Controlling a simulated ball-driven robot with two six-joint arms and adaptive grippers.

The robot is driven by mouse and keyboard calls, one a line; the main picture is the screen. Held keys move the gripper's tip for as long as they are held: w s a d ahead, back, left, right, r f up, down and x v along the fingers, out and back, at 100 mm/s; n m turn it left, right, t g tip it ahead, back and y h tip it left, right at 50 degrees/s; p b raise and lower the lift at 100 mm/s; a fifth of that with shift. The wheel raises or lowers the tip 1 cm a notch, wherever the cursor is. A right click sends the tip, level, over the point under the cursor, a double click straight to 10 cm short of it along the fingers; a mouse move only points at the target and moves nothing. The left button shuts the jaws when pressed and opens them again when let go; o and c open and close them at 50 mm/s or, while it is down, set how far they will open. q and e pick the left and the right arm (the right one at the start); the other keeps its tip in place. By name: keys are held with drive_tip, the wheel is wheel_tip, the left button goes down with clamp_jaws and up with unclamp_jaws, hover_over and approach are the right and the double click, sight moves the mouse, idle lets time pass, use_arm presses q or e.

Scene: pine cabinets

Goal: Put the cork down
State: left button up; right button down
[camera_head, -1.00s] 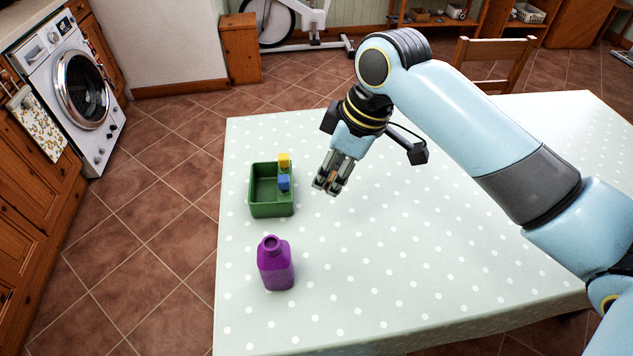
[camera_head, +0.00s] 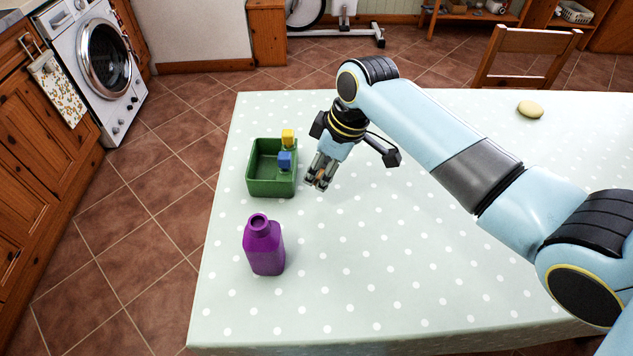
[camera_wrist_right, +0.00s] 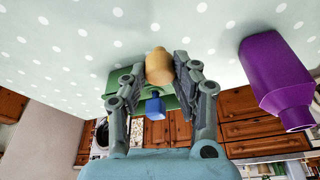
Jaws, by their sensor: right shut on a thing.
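My right gripper (camera_head: 318,183) points down over the spotted table, just to the right of the green box. In the right wrist view its two fingers (camera_wrist_right: 160,72) are closed on the tan cork (camera_wrist_right: 159,65). In the head view the fingers mostly hide the cork. I cannot tell whether the cork touches the tabletop. My left gripper is not in view.
The open green box (camera_head: 272,188) holds a yellow-topped piece (camera_head: 288,136) and a blue-topped piece (camera_head: 285,160) at its right side. A purple bottle (camera_head: 264,248) stands nearer me. A pale yellow oval thing (camera_head: 530,109) lies far right. The table's middle (camera_head: 400,240) is clear.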

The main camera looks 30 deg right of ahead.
drive_tip(key=shift+w+f, duration=0.5)
drive_tip(key=shift+w, duration=0.15)
drive_tip(key=shift+f, duration=1.95)
drive_tip(key=shift+f, duration=0.15)
drive_tip(key=c, duration=1)
unclamp_jaws()
drive_tip(key=shift+r, duration=0.55)
drive_tip(key=p+v, duration=0.1)
drive_tip(key=v, duration=1)
drive_tip(key=shift+s+r, duration=0.1)
